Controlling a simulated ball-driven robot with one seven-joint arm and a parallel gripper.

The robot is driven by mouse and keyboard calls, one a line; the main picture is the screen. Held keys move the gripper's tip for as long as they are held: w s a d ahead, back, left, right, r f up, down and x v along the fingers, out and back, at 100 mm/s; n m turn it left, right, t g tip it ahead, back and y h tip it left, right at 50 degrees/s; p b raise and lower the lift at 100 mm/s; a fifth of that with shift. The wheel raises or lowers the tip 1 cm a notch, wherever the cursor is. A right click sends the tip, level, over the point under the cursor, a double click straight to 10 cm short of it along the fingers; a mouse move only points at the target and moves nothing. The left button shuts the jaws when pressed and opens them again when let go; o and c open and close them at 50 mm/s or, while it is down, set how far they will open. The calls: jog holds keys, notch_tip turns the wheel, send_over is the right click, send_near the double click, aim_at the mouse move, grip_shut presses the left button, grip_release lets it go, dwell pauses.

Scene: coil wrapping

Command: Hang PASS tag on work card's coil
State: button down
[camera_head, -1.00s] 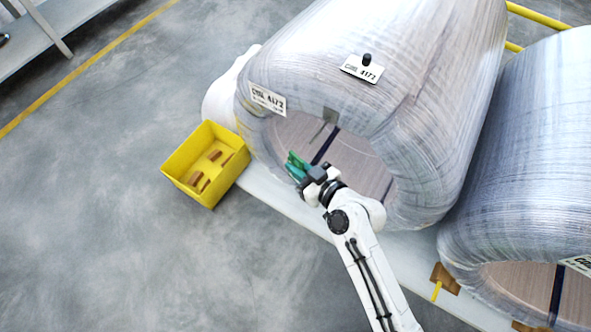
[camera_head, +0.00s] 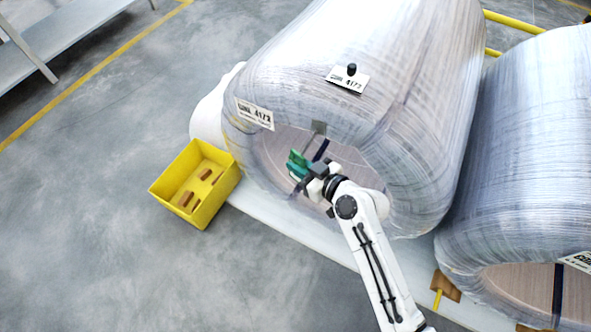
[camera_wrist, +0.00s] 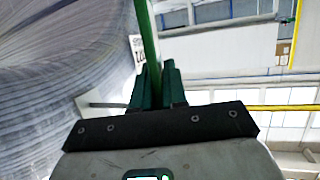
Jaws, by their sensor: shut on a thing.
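My gripper (camera_head: 298,171) is shut on a thin green tag (camera_head: 295,157), which stands nearly edge-on between the teal fingers in the wrist view (camera_wrist: 148,35). Its print cannot be read. In the head view the tag is in front of the lower left of the left wrapped coil (camera_head: 395,65), near its open end. This coil bears a white label (camera_head: 255,114) at the rim and a card (camera_head: 346,82) with a black knob on top; both seem to read COIL 4172. A small grey plate (camera_head: 319,128) sits on the upper rim of the coil's opening, above the tag and apart from it.
A yellow bin (camera_head: 190,185) with brown pieces inside stands left of the coil. A second wrapped coil (camera_head: 530,150) lies close on the right, with a label at its lower edge. A pale platform edge (camera_head: 290,236) runs below the coils. Floor at left is clear.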

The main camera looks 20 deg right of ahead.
jog(key=shift+w+d+f+b, duration=0.3)
jog(key=shift+w+d+b, duration=0.15)
jog(key=shift+d+b, duration=0.15)
jog(key=shift+w+d+f+b, duration=0.25)
jog(key=shift+w+d+b, duration=0.2)
jog(key=shift+d+b, duration=0.15)
dwell(0.3)
jog(key=c, duration=1.1)
grip_release()
